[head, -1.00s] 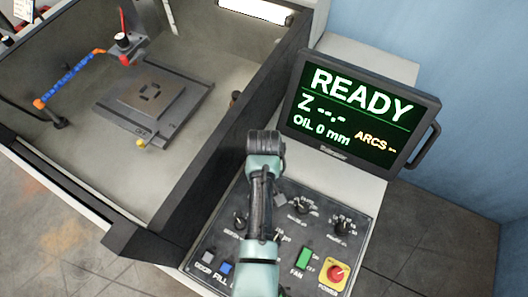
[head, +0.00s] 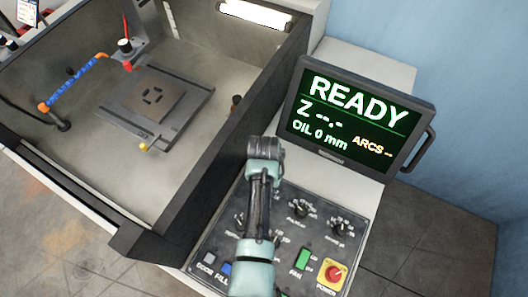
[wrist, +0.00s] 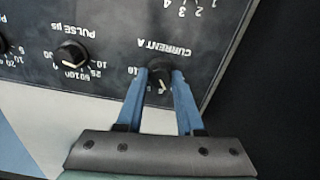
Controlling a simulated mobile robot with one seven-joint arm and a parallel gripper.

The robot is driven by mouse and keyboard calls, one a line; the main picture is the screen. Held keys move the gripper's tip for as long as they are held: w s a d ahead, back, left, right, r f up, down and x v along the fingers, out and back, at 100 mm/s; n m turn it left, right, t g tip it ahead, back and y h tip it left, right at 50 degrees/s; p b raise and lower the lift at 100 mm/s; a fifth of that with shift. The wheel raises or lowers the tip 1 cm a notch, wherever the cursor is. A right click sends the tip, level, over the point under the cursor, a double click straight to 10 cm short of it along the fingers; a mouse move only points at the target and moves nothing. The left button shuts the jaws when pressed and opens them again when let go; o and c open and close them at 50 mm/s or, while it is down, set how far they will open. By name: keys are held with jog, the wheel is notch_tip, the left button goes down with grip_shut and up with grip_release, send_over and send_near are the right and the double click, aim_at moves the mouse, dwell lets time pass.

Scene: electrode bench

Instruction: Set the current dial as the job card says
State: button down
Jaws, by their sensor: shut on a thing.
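In the wrist view, the current dial (wrist: 159,66) is a round black knob with a white pointer line, beside the upside-down label "CURRENT A". My gripper (wrist: 162,74) has its two blue fingers shut on the dial, one on each side. The pointer line points down in the picture, between the fingers. Several scale numbers around it are small or hidden by the fingers, so I cannot read the exact setting. In the head view, my arm hides the dial and the fingertips. A small white card (head: 27,12) is at the top left; its writing is too small to read.
The pulse dial (wrist: 72,52) sits left of the current dial in the wrist view. The control panel (head: 318,257) also carries a green fan switch (head: 302,259) and a red power knob (head: 333,272). The screen (head: 355,118) reads READY. The tank (head: 185,190) wall stands left of the arm.

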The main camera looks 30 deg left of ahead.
jog(key=m+p, duration=0.1)
jog(key=m, duration=0.4)
jog(key=shift+r+m, duration=0.1)
jog(key=shift+m, duration=0.2)
jog(key=shift+w+m, duration=0.1)
jog(key=shift+m, duration=2.2)
jog(key=c, duration=0.5)
grip_release()
jog(key=shift+c, duration=0.2)
notch_tip(320, 180, up, 13)
jog(key=b, duration=0.1)
